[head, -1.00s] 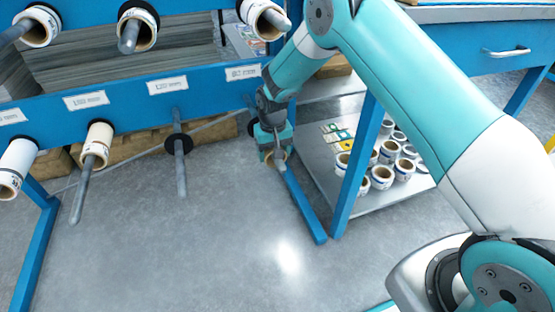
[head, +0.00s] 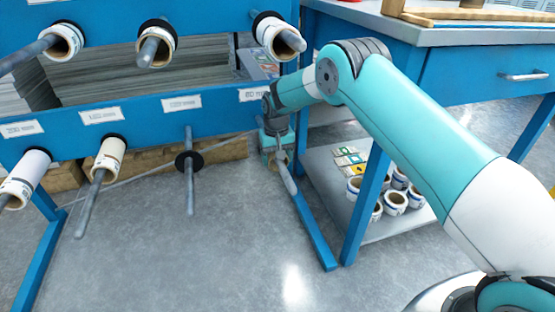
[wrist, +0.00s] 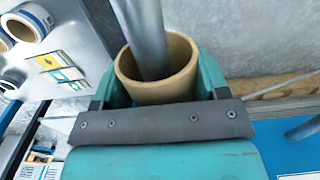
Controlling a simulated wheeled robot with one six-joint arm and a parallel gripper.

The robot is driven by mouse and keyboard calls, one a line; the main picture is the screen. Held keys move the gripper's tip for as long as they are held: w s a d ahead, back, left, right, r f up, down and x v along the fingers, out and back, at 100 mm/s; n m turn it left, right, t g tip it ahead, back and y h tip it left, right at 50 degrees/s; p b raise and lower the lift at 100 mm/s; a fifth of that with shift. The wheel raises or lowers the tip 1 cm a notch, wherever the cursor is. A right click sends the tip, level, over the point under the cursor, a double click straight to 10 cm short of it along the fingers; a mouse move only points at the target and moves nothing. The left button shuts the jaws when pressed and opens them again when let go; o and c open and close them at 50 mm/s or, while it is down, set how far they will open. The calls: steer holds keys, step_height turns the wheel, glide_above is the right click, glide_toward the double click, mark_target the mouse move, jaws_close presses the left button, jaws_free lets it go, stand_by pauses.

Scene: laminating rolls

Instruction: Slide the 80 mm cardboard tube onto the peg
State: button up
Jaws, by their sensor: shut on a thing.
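My gripper (head: 277,152) is low at the right end of the blue rack in the head view. In the wrist view it (wrist: 157,92) is shut on a brown cardboard tube (wrist: 182,85), with a teal finger on each side. A grey peg (wrist: 142,30) passes into the tube's open mouth, so the tube is around it. The peg lies toward one side of the bore. In the head view the peg's free end (head: 288,183) sticks out past my gripper. The tube is mostly hidden there, and the peg's base is hidden behind my gripper.
An empty peg with a black disc (head: 189,163) is to the left. Other pegs hold rolls, such as the lower one (head: 109,155). A blue bench (head: 440,38) stands at right, with rolls (head: 394,201) on its low shelf. The floor in front is clear.

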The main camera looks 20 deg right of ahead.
steer(key=o, duration=1)
